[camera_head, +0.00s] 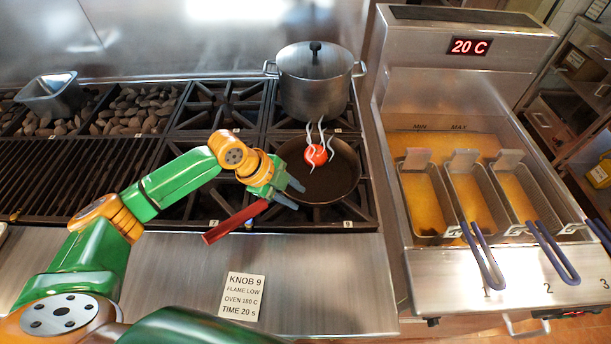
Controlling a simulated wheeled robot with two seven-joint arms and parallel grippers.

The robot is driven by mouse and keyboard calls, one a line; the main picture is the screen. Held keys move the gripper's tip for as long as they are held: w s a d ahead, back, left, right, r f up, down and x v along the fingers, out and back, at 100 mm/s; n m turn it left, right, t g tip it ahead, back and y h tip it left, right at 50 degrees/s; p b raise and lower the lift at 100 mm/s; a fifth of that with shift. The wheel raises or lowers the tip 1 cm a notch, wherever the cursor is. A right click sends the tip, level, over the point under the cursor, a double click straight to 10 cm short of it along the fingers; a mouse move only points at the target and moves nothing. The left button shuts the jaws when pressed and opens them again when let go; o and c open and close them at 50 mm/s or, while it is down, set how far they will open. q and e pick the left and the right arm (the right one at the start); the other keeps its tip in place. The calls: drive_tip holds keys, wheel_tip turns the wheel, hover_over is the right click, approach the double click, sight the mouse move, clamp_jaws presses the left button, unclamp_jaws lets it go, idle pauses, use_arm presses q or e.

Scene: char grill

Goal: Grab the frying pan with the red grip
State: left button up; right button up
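The dark frying pan (338,181) sits on the front right burner of the range. Its red grip (235,221) points toward the lower left. A round red item (316,155) with wavy grey shapes above it is in the pan. My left gripper (291,193) is over the inner end of the grip, beside the pan's left rim. Its two grey fingers are apart, pointing right, and it covers where the grip meets the pan. I cannot tell whether the fingers touch the grip or pan. My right gripper is not in view.
A lidded steel pot (316,92) stands behind the pan. A fryer (420,262) with several baskets is at the right. A knob note (242,296) lies on the steel front ledge (340,290). A grill grate (75,175) and a metal tray (50,96) are left.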

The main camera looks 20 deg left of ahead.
use_arm(q)
drive_tip(key=shift+s+r, duration=0.1)
drive_tip(key=shift+s, duration=0.05)
clamp_jaws()
drive_tip(key=shift+r, duration=0.1)
idle(1.0)
